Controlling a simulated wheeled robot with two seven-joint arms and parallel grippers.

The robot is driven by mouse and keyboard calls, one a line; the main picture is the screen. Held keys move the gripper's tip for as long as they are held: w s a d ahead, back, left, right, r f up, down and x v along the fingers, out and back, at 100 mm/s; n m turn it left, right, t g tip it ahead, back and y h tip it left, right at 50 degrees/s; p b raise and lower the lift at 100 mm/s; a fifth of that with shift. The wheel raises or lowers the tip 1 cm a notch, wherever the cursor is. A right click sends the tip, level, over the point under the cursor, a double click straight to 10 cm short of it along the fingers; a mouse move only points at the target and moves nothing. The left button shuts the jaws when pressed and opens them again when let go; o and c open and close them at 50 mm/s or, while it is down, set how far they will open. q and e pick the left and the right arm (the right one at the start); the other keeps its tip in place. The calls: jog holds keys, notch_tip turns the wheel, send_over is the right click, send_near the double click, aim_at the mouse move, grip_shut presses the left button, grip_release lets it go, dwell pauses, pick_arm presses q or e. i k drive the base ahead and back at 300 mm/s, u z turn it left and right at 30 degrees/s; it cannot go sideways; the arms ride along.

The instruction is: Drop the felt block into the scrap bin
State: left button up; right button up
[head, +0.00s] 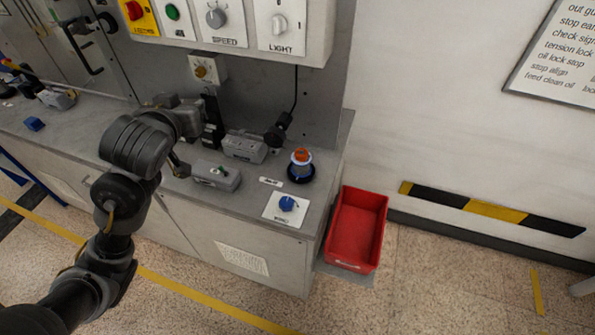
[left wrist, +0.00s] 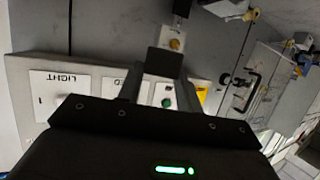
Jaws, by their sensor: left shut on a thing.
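My left gripper (head: 205,122) is over the back part of the grey counter, shut on a dark block. In the left wrist view this block, which I take for the felt block (left wrist: 165,62), sits between the fingertips of the gripper (left wrist: 160,82). In the head view the block is hard to tell apart from the dark gripper parts. The red scrap bin (head: 354,232) stands low beside the counter's right end, to the right of my gripper. Its visible inside looks empty. My right gripper is not in view.
The grey counter (head: 255,215) carries grey devices (head: 245,147), a round button unit with an orange top (head: 300,165) and a blue knob on a white plate (head: 287,204). A control panel (head: 230,22) overhangs the back. Open floor lies right of the bin.

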aim_at(348, 236)
jog(key=k, duration=1.25)
jog(key=z, duration=0.7)
jog(key=i, duration=1.5)
jog(key=u, duration=0.55)
